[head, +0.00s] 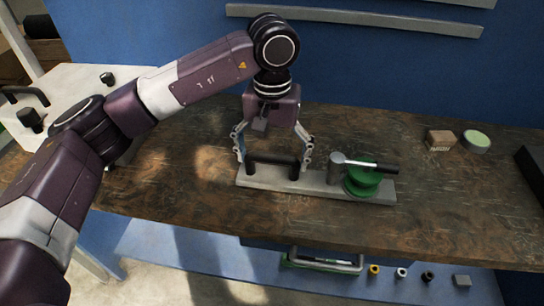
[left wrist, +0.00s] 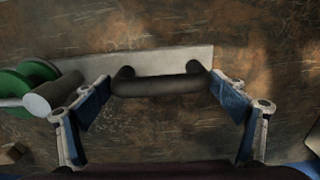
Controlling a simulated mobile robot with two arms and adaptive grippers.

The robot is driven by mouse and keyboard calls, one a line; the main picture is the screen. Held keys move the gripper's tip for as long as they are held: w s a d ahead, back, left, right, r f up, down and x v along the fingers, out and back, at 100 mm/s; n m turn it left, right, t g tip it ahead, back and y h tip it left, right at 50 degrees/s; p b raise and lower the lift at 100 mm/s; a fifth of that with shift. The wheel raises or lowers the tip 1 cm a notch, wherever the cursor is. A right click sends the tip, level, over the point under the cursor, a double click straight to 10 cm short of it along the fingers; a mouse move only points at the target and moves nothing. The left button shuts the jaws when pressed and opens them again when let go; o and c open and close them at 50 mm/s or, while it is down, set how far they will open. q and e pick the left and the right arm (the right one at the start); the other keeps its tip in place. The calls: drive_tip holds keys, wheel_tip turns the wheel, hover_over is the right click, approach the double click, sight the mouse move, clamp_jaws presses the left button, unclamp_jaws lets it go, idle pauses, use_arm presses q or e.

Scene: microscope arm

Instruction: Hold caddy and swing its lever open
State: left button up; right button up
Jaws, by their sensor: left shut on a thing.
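The caddy (head: 316,183) is a pale grey bar lying on the brown workbench. A black handle (head: 272,160) stands on its left part. A metal post (head: 336,168) and a green spool (head: 362,184) are on its right part. The lever (head: 372,166) has a black grip and points right from the post over the spool. My left gripper (head: 274,152) comes from above and is shut on the handle, one finger at each end. The left wrist view shows the handle (left wrist: 160,86) between the fingers (left wrist: 164,83). My right gripper is not in view.
A wooden block (head: 440,140) and a round green-topped item (head: 475,141) stand at the back right of the workbench (head: 430,220). A dark box edge is at far right. A blue wall closes the back. The bench right of the caddy is clear.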

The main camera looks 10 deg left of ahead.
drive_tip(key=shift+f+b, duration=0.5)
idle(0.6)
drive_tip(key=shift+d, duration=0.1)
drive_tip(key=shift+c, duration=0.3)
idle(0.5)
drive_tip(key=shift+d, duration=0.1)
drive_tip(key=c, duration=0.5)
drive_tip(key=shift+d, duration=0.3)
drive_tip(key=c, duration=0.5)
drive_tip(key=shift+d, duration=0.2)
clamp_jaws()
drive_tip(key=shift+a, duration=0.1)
